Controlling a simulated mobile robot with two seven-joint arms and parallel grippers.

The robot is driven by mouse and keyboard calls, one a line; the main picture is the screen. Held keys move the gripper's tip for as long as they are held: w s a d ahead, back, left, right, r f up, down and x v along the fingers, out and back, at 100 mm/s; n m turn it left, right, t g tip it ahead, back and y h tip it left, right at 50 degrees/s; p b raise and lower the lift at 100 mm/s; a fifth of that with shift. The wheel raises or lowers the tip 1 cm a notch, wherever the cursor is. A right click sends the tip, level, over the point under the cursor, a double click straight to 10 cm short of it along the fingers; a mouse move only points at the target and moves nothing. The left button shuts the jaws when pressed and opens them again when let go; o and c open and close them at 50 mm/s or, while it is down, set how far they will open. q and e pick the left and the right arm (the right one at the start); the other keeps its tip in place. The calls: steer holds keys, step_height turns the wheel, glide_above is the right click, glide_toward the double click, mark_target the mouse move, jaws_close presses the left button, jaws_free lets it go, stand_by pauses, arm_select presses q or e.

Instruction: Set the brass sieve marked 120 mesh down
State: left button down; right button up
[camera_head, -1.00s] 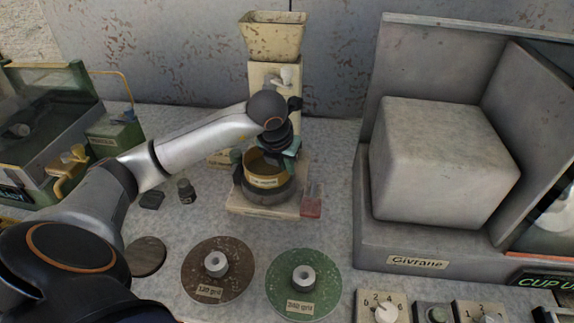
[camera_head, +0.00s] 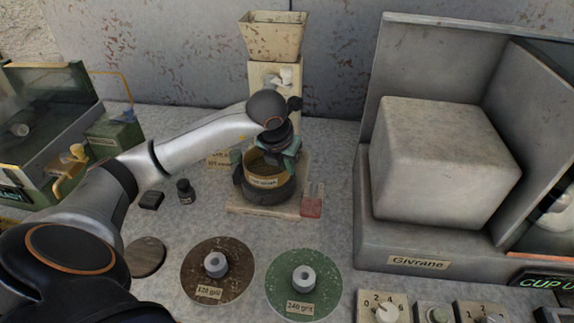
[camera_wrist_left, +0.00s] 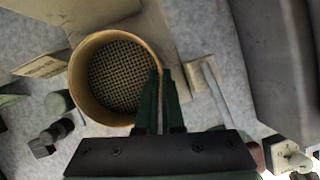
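The brass sieve (camera_head: 263,182), with a label on its front, is at the dark round ring (camera_head: 265,197) on the pale base of the hopper stand. I cannot tell whether it bears on the ring. In the left wrist view I look down into the sieve (camera_wrist_left: 82,92) and see its mesh floor. My left gripper (camera_head: 278,157) reaches it from above at its right side. In the left wrist view the two fingers (camera_wrist_left: 160,82) are close together with the sieve's wall between them. My right gripper is not in view.
A hopper (camera_head: 272,36) stands behind the sieve. A small reddish block (camera_head: 311,207) is at the base's right. A brown disc (camera_head: 230,283) and a green disc (camera_head: 320,282) lie in front. A big grey block (camera_head: 440,160) stands right; a small dark bottle (camera_head: 186,191) is left.

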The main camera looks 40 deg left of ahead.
arm_select(q)
steer(key=shift+f+b, duration=1.15)
steer(key=shift+f, duration=0.15)
steer(key=c, duration=1)
jaws_free()
steer(key=shift+r, duration=0.15)
steer(key=shift+r+p, duration=1.35)
steer(key=shift+r, duration=0.6)
steer(key=shift+f, duration=0.1)
